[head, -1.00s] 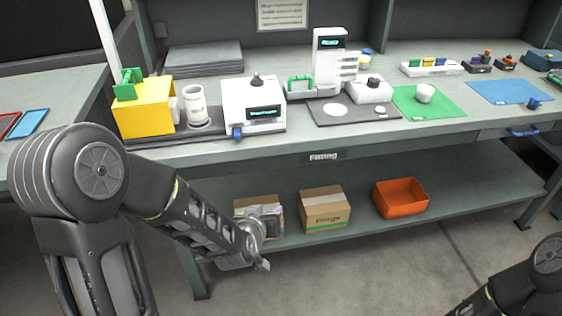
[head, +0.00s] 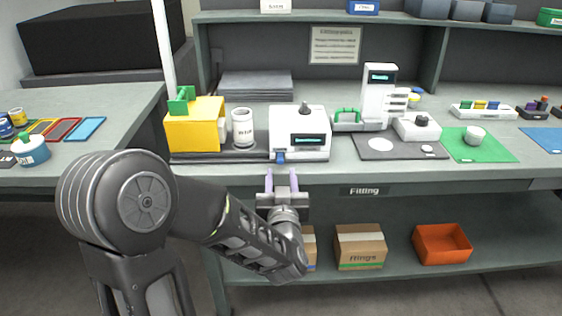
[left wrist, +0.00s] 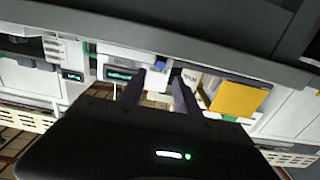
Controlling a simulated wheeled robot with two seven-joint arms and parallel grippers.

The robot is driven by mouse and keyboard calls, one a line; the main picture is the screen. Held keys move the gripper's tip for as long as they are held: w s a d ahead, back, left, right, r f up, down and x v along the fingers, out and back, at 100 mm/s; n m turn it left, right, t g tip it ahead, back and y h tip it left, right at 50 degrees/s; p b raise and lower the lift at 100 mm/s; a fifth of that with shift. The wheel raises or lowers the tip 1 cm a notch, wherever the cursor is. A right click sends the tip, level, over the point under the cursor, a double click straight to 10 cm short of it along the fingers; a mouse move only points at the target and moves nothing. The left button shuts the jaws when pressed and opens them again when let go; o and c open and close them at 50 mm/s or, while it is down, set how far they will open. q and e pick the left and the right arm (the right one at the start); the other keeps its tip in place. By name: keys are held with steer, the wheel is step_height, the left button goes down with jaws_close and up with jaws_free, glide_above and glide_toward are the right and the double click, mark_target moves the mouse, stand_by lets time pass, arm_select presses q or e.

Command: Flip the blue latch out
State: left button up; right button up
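The blue latch (head: 281,156) is a small tab low on the front left of the white machine (head: 299,122), just above the bench's front edge. It also shows in the left wrist view (left wrist: 160,63), a little beyond the fingertips. My left gripper (head: 283,175) is in front of the bench edge, just below and short of the latch. Its two fingers point at the bench and stand apart with nothing between them. In the left wrist view the open fingers (left wrist: 158,75) frame the area by the latch. My right gripper is not in view.
A yellow block with a green handle (head: 194,126) and a white cup (head: 243,128) stand left of the machine. A green-handled part (head: 346,118) and a dark mat (head: 400,148) are to its right. The bench front edge (head: 400,178) lies close to my left gripper.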

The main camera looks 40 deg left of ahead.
mark_target(280, 161)
arm_select(q)
steer(key=x, duration=0.6)
steer(key=shift+w+a, duration=0.15)
jaws_close()
stand_by(1.3)
